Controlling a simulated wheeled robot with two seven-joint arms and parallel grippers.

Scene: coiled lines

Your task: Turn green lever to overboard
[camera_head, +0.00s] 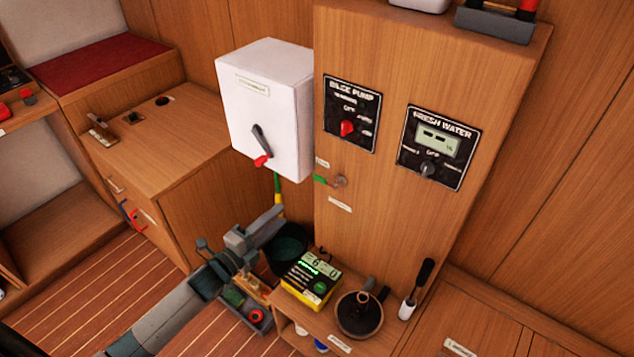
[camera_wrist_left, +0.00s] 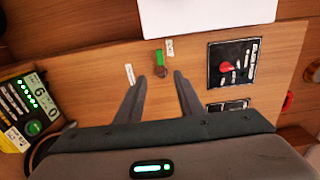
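The green lever (camera_head: 322,180) sits low on the left edge of the wooden panel, on a brass pivot (camera_head: 341,181), its handle pointing left. One small label (camera_head: 322,163) is above the handle and another (camera_head: 340,204) is below the pivot; I cannot read either. In the left wrist view the lever (camera_wrist_left: 159,57) lies just beyond and between my fingertips. My left gripper (camera_head: 278,218) is open and empty, below and left of the lever, apart from it. The wrist view shows the two spread fingers (camera_wrist_left: 160,78). My right gripper is not in view.
A white box (camera_head: 265,105) with a red-tipped switch hangs above left of the lever. The bilge pump panel (camera_head: 351,113) and fresh water panel (camera_head: 438,147) are above right. Below, a shelf holds a yellow-black meter (camera_head: 311,280), a dark round pot (camera_head: 359,315) and a brush (camera_head: 416,290).

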